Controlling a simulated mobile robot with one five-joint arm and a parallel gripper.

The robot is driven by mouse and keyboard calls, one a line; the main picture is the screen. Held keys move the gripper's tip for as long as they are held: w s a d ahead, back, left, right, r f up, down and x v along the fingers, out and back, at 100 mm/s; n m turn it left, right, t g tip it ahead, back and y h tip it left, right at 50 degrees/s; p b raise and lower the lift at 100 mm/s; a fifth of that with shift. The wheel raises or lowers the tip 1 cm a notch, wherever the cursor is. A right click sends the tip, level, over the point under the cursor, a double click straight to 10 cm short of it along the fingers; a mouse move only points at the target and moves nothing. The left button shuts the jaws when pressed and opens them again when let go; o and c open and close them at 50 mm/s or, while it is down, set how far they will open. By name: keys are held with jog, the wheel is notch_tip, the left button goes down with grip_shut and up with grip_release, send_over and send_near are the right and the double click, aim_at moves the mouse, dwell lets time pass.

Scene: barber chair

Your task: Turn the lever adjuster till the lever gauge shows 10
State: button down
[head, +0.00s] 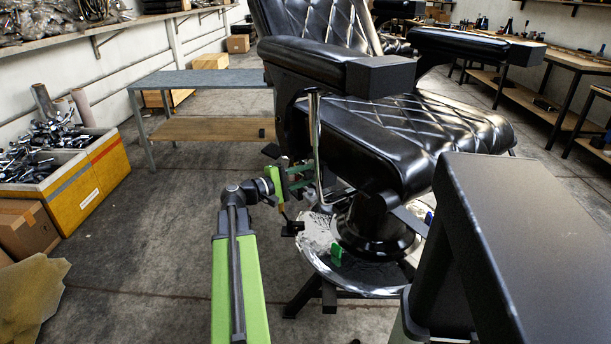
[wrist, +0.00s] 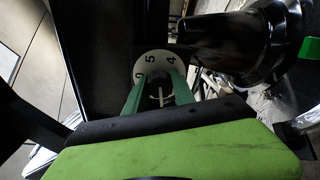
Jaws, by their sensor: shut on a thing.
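The black barber chair (head: 375,140) fills the middle of the head view. A chrome lever (head: 318,150) hangs down its near side. My gripper (head: 302,179) is at the chair's side, close to this lever, with its green fingers pointing right. In the wrist view, a pale round dial, the lever gauge (wrist: 151,63), lies just beyond my fingers (wrist: 160,92). The digits 5 and 4 show, and another is partly cut off by a finger. I cannot read the pointer's value.
A grey table (head: 195,78) stands behind left, and a yellow box of metal parts (head: 75,190) is at far left. The chair's round chrome base (head: 350,285) carries a small green part (head: 336,253). Open concrete floor lies left of my arm.

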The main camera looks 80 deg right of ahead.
jog(key=n, duration=0.6)
jog(key=shift+a+f+n, duration=0.1)
jog(key=shift+n, duration=0.2)
dwell(0.4)
jog(key=c, duration=1.1)
grip_release()
jog(key=shift+o, duration=0.2)
jog(key=v, duration=1.7)
jog(key=shift+w, duration=0.25)
